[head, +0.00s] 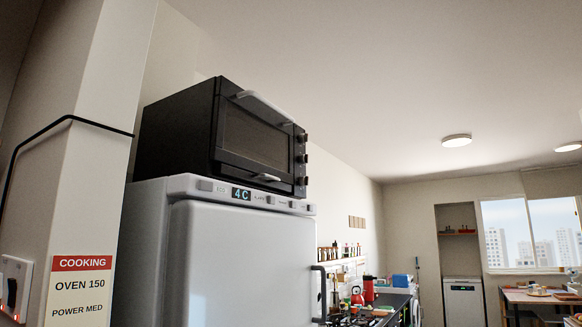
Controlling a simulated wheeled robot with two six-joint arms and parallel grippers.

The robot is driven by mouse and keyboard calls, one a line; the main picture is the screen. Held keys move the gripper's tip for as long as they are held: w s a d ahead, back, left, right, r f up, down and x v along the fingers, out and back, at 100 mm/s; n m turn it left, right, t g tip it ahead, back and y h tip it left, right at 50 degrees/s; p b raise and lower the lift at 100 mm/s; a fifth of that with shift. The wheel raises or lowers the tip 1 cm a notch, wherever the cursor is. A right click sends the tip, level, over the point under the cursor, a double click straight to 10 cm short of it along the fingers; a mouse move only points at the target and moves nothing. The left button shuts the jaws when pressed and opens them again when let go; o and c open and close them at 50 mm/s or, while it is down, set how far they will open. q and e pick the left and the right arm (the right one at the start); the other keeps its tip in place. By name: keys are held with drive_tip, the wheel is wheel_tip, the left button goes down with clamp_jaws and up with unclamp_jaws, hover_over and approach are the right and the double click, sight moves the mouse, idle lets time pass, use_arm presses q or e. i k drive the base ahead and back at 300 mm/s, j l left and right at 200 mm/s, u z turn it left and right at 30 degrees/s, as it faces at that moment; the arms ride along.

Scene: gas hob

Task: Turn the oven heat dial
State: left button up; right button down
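A black toaster oven (222,137) sits on top of the white fridge at the left of the head view. Its glass door (254,135) is shut, with a pale handle along the top edge. Several dark dials (302,158) run down the right side of its front; their markings are too small to read, and I cannot tell which sets the heat. A card (82,288) on the wall at lower left reads "COOKING", "OVEN 150", "POWER MED". Neither of my grippers shows in the view.
The white fridge (235,255) has a "4 C" display (241,194). A dark counter with a red kettle (370,289) lies beyond it. A white appliance (463,302) and a table (540,297) stand far back right. A black cable runs along the left wall.

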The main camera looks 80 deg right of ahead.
sight(303, 138)
drive_tip(key=z, duration=2.75)
